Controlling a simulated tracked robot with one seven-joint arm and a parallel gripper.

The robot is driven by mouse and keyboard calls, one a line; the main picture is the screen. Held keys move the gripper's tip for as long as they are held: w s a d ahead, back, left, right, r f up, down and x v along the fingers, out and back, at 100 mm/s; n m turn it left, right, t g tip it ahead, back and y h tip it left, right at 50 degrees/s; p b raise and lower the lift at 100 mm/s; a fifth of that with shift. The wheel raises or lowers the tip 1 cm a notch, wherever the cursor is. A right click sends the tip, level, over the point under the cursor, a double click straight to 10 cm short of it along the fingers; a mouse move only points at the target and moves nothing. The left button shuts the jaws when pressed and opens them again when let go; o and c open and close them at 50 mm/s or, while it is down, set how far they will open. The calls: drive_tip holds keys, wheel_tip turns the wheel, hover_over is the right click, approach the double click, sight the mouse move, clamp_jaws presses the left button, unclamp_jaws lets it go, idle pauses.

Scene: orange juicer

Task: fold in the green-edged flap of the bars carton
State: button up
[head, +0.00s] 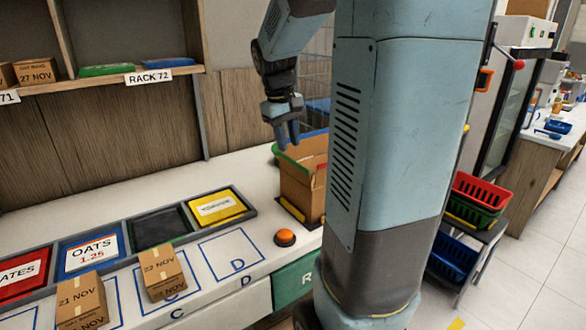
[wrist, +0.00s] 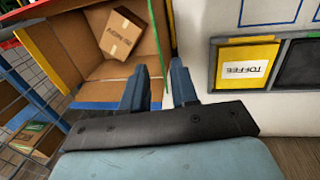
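The bars carton (head: 300,190) is a brown open-topped box at the right end of the counter. Its green-edged flap (head: 283,153) stands up on its left side in the head view. In the wrist view that flap (wrist: 159,40) is on the carton's right side. A blue-edged flap (wrist: 100,105) and a yellow-edged flap (wrist: 38,42) also show open. A small dated box (wrist: 121,34) lies inside. My gripper (head: 288,138) points down just above the green-edged side. In the wrist view my gripper (wrist: 159,78) is open and empty, fingertips either side of the flap's line; contact is unclear.
A toffee bin (head: 219,207), an empty dark bin and other bins line the counter left of the carton. An orange button (head: 285,237) sits in front of it. Dated boxes (head: 162,272) stand on marked squares. A wire rack (head: 316,80) is behind.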

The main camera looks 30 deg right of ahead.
sight(293, 165)
drive_tip(key=f, duration=0.3)
drive_tip(key=d+f, duration=0.1)
drive_tip(key=f, duration=0.5)
drive_tip(key=shift+d, duration=0.3)
drive_tip(key=shift+c, duration=0.2)
clamp_jaws()
